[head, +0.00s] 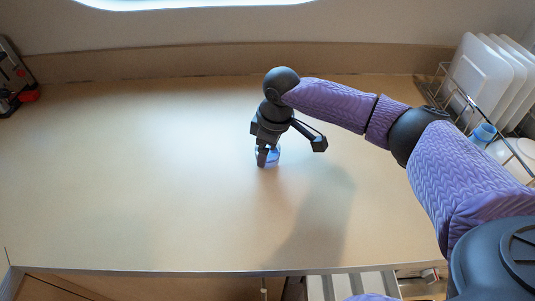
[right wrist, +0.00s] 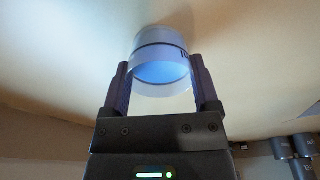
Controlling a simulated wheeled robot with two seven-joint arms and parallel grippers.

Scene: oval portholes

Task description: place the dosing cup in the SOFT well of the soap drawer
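The dosing cup (head: 267,156) is a small clear-blue cup near the middle of the counter. It also shows in the right wrist view (right wrist: 162,70), between the two fingers, which press close against its sides. My right gripper (head: 266,154) points down and appears shut on the cup. I cannot tell whether the cup's base touches the counter. Below the counter's front edge is a pale, divided part (head: 350,286) that looks like the open soap drawer. The counter edge and my arm cut it off, and no SOFT label is readable. My left gripper is not in view.
A wire dish rack (head: 455,92) with white plates (head: 492,68), a blue cup (head: 484,134) and white dishes stands at the right. A dark and red object (head: 22,92) sits at the far left. The counter (head: 130,170) is otherwise clear.

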